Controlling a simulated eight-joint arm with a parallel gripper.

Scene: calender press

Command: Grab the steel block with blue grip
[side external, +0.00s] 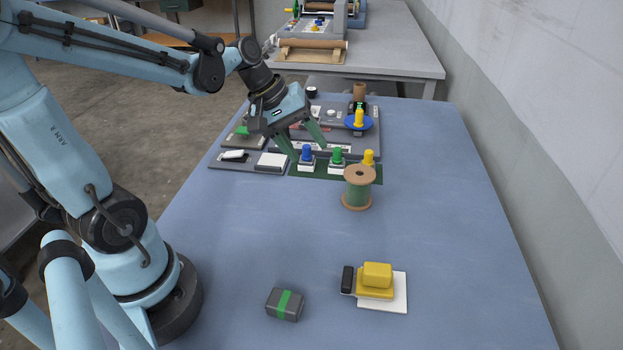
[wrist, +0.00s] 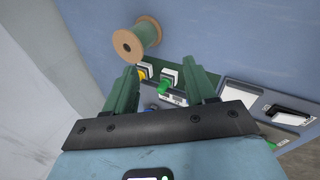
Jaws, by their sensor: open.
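The block with a blue grip (side external: 307,155) stands upright at the left of a row of three on a green strip (side external: 321,173). A green-gripped block (side external: 337,158) and a yellow-gripped block (side external: 368,158) stand to its right. My gripper (side external: 308,152) is open and empty, its green fingers appearing either side of the blue grip in the side view. In the wrist view, my gripper (wrist: 160,70) has the green grip (wrist: 166,85) showing between its fingers. The blue grip (wrist: 150,107) is mostly hidden behind the dark palm bar. No contact is visible.
A green spool (side external: 358,188) stands just in front of the yellow-gripped block. A grey panel (side external: 245,168) with white pads lies left. A grey block with green band (side external: 285,304) and a yellow-topped item (side external: 376,279) lie near the front. The table's middle is clear.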

